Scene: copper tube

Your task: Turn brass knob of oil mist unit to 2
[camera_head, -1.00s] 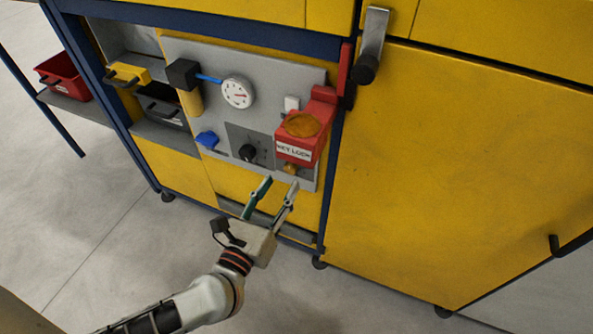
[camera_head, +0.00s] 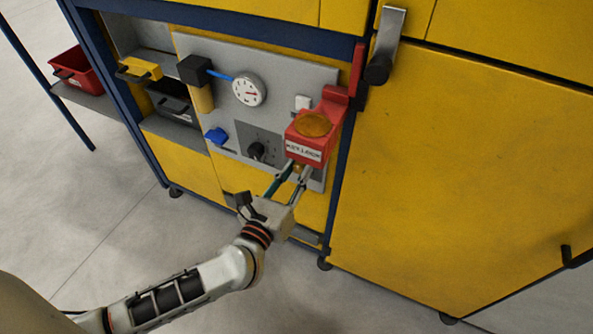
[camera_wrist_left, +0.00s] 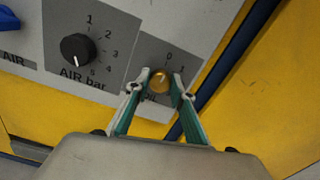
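The brass knob (camera_wrist_left: 160,81) sits on a dark grey plate in the left wrist view, with 0 and 1 printed above it. The rest of its scale and most of its label are hidden by my fingers. Its setting is hard to read. My left gripper (camera_wrist_left: 158,90) is open, with one fingertip on each side of the knob; whether the right-hand finger touches it I cannot tell. In the head view my left gripper (camera_head: 296,171) reaches up under the red key lock box (camera_head: 312,140), and the knob shows only as a small brass patch between the fingers. My right gripper is not in view.
A black AIR bar knob (camera_wrist_left: 77,49), numbered 1 to 5, is left of the brass knob. A pressure gauge (camera_head: 249,90), a blue knob (camera_head: 217,136) and a black lever handle (camera_head: 378,70) are nearby. The floor in front is clear.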

